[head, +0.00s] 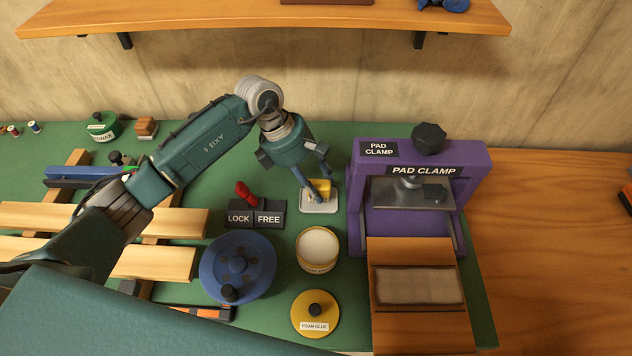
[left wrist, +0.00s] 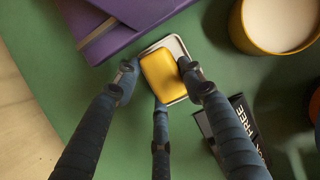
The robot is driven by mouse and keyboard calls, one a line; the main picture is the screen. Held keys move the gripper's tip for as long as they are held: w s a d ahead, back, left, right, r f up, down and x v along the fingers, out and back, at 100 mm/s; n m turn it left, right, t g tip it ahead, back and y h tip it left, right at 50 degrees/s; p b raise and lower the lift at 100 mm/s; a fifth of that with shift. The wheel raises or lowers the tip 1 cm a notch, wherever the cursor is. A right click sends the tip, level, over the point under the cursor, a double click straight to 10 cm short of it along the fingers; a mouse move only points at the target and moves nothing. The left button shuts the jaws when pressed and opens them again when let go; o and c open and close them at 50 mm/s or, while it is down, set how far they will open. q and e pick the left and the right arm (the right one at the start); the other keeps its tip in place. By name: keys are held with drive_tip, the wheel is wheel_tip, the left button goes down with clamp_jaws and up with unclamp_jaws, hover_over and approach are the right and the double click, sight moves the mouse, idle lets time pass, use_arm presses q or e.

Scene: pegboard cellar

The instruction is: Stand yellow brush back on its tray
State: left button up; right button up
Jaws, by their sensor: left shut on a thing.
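The yellow brush (head: 319,188) is at the small white tray (head: 319,207) in the middle of the green mat. My left gripper (head: 322,190) reaches down from above and is shut on the brush. In the left wrist view, the brush (left wrist: 166,76) shows its smooth yellow top between the dark fingers (left wrist: 160,88), over the tray (left wrist: 176,44), whose pale rim shows around it. Whether the brush's underside touches the tray is hidden. My right gripper is not in view.
The purple pad clamp (head: 461,195) stands close right of the tray. A LOCK/FREE plate (head: 254,219) with a red lever (head: 243,192) is to the left. An open yellow-rimmed pot (head: 318,250), its foam glue lid (head: 315,313) and a blue wheel (head: 237,267) are in front.

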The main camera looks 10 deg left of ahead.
use_arm(q)
drive_tip(key=shift+f, duration=0.4)
drive_tip(key=shift+f, duration=0.1)
drive_tip(key=shift+f, duration=0.15)
drive_tip(key=o, duration=0.7)
drive_tip(key=shift+o, duration=0.2)
drive_tip(key=shift+r, duration=0.3)
drive_tip(key=shift+a+r, duration=0.2)
drive_tip(key=b+v, duration=0.3)
drive_tip(key=v, duration=0.8)
drive_tip(key=shift+r, duration=0.25)
